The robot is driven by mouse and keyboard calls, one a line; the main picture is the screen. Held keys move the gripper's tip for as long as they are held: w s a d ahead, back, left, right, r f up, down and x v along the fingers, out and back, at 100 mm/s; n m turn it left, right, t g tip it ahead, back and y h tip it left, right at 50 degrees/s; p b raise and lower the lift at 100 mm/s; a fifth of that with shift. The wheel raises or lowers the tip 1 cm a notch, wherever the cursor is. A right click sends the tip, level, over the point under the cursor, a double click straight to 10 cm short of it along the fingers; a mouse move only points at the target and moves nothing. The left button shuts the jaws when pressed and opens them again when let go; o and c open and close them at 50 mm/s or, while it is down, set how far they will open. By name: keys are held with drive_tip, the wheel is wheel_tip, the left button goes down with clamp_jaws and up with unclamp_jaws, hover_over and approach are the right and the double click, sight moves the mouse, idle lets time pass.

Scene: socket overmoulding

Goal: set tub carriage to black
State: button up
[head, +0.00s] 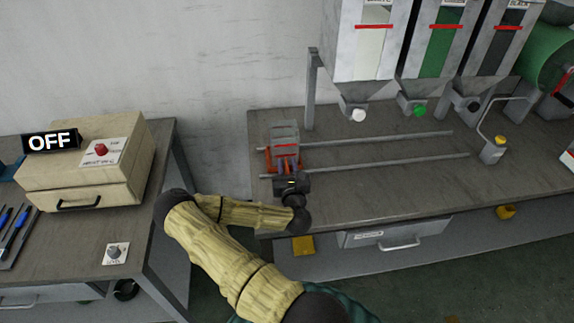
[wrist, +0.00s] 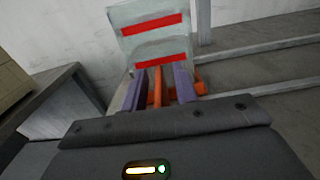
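The tub carriage (head: 268,160) is an orange frame at the left end of two rails, with a grey translucent tub (head: 284,135) on it marked by red bands. In the wrist view, the tub (wrist: 150,45) stands straight ahead and the orange carriage (wrist: 200,88) shows below it. My gripper (head: 288,168) is at the carriage's near side. Its two purple fingers (wrist: 159,90) are apart, with upright orange parts showing between them; a gap shows beside the left finger. I cannot tell whether they touch. The black hopper (head: 494,45) is the rightmost of three, its dark outlet (head: 473,105) over the bench.
White (head: 358,45) and green (head: 436,50) hoppers hang over the rails (head: 390,140), left of the black one. The rails are clear right of the carriage. A metal post (head: 311,90) stands behind. A cream press box (head: 90,165) marked OFF sits on the left bench.

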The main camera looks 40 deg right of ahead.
drive_tip(key=shift+w+d, duration=0.1)
clamp_jaws()
idle(0.3)
